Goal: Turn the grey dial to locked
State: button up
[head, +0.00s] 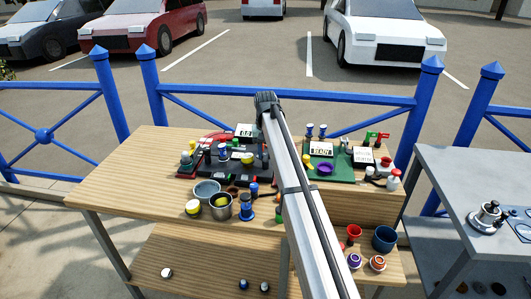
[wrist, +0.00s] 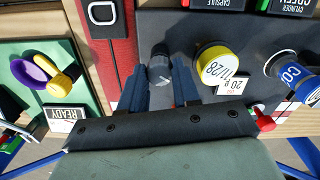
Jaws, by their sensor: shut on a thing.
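In the wrist view, my gripper (wrist: 159,70) has its two dark blue fingers on either side of the small grey dial (wrist: 160,62) and is shut on it. The dial stands on a dark panel (wrist: 205,28), which also shows in the head view (head: 215,172). Its base and any locked marking are hidden or too small to read. In the head view my own arm crosses the bench and hides the gripper and dial.
A yellow round cap (wrist: 211,62) marked 11/28 stands close right of the gripper. A blue-and-white can (wrist: 290,72) is farther right. A green board (wrist: 30,65) with a purple ring (wrist: 28,75) lies left. Bowls and cups (head: 220,206) crowd the bench front.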

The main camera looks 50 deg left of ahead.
aim_at(266, 155)
jog(key=n, duration=0.6)
jog(key=shift+n, duration=0.3)
dwell(0.4)
jog(key=o, duration=1.1)
jog(key=shift+c, duration=0.2)
notch_tip(266, 155, up, 14)
jog(key=shift+f, duration=0.1)
